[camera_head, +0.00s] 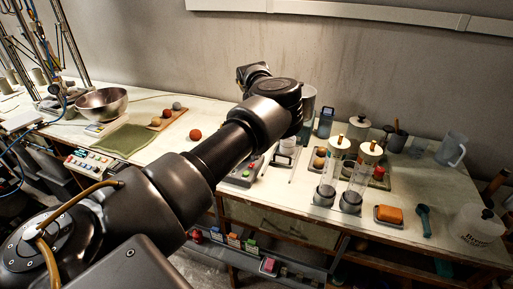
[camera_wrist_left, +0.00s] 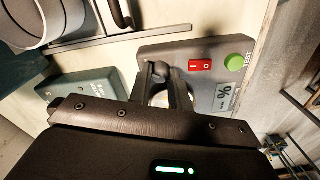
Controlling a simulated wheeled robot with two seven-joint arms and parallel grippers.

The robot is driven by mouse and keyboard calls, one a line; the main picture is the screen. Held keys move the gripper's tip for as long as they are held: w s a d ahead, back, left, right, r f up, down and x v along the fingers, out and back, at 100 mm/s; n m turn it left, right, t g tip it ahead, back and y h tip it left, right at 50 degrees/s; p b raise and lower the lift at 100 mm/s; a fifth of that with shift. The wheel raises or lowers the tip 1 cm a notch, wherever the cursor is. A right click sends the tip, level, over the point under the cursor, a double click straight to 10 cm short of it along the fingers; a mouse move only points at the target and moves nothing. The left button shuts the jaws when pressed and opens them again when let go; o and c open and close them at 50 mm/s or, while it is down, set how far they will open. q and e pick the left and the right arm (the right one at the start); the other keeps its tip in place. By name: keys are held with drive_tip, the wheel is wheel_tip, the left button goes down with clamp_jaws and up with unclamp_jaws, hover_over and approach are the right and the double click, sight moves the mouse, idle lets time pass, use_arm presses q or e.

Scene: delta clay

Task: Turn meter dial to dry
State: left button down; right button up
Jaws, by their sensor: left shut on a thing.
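The meter (camera_wrist_left: 208,52) is a dark grey box with a red rocker switch, a green button marked TEST and a small display reading "-- %". In the head view a grey box with small coloured controls (camera_head: 241,178) shows beside my left arm, partly covered by it. In the left wrist view my left gripper (camera_wrist_left: 170,84) is down at the meter's face, its fingers shut on the dial beside the red switch. The fingers hide most of the dial, so its pointer and setting cannot be read. In the head view my arm hides the fingertips. My right gripper is not in view.
A metal bowl (camera_head: 101,103), a green cloth (camera_head: 125,140) and a red ball (camera_head: 195,134) are left. A second dark box (camera_wrist_left: 85,88) lies near the gripper.

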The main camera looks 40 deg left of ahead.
use_arm(q)
drive_tip(key=shift+m, duration=0.5)
drive_tip(key=c, duration=1.3)
unclamp_jaws()
wheel_tip(320, 180, up, 11)
drive_tip(key=shift+f, duration=0.1)
